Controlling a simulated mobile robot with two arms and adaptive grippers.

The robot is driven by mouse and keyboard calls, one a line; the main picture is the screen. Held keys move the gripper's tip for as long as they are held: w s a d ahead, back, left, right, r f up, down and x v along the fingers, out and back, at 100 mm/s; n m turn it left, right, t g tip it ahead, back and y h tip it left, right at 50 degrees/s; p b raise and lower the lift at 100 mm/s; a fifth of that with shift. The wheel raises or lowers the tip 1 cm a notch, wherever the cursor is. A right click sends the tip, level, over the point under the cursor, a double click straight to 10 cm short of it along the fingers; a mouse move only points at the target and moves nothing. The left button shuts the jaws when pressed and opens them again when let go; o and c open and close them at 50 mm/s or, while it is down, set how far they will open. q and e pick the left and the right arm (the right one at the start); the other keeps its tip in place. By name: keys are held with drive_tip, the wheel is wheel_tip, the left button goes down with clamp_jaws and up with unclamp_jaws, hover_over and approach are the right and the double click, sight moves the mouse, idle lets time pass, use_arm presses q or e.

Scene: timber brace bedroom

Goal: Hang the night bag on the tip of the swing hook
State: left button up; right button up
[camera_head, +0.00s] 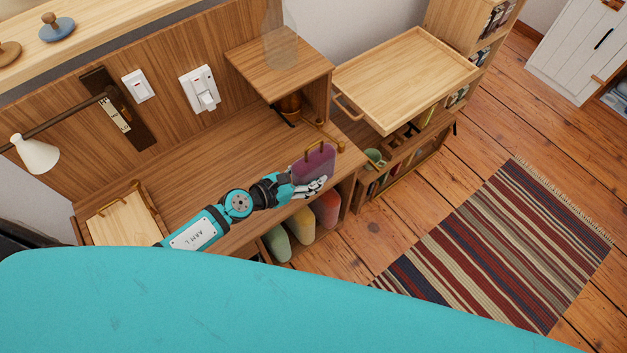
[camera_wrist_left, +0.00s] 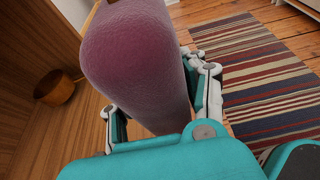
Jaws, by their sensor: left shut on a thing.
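The night bag (camera_head: 314,168) is a plum-coloured soft block with a brass loop handle on top. My left gripper (camera_head: 311,187) is shut on its lower part and holds it upright near the front right of the wooden desk. In the left wrist view the bag (camera_wrist_left: 135,60) fills the space between the fingers (camera_wrist_left: 160,112). The swing hook (camera_head: 325,134) is a thin brass arm ending in a knob, just above and right of the bag's handle. I cannot tell whether handle and hook touch. My right gripper is not in view.
Green, yellow and red bags (camera_head: 301,222) sit below the desk's front edge. A small raised shelf (camera_head: 281,62) with a glass vessel stands behind the hook. A wooden tray (camera_head: 405,75) lies to the right. A striped rug (camera_head: 497,245) covers open floor.

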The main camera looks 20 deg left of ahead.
use_arm(q)
drive_tip(key=shift+w+a+b, duration=0.35)
drive_tip(key=shift+w+a, duration=0.2)
drive_tip(key=shift+w+a+b, duration=0.65)
drive_tip(key=shift+w+a, duration=0.2)
drive_tip(key=shift+a, duration=0.25)
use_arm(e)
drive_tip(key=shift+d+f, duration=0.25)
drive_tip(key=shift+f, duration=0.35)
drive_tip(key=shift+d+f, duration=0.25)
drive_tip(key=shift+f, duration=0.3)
use_arm(q)
drive_tip(key=shift+r, duration=0.1)
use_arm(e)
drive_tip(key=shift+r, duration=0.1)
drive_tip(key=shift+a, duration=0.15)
use_arm(q)
drive_tip(key=shift+w+a, duration=0.15)
drive_tip(key=shift+a, duration=0.05)
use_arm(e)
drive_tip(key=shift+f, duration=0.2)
use_arm(q)
drive_tip(key=shift+w+a+b, duration=0.8)
drive_tip(key=shift+a, duration=0.25)
drive_tip(key=shift+w+a+b, duration=0.8)
drive_tip(key=shift+a, duration=0.25)
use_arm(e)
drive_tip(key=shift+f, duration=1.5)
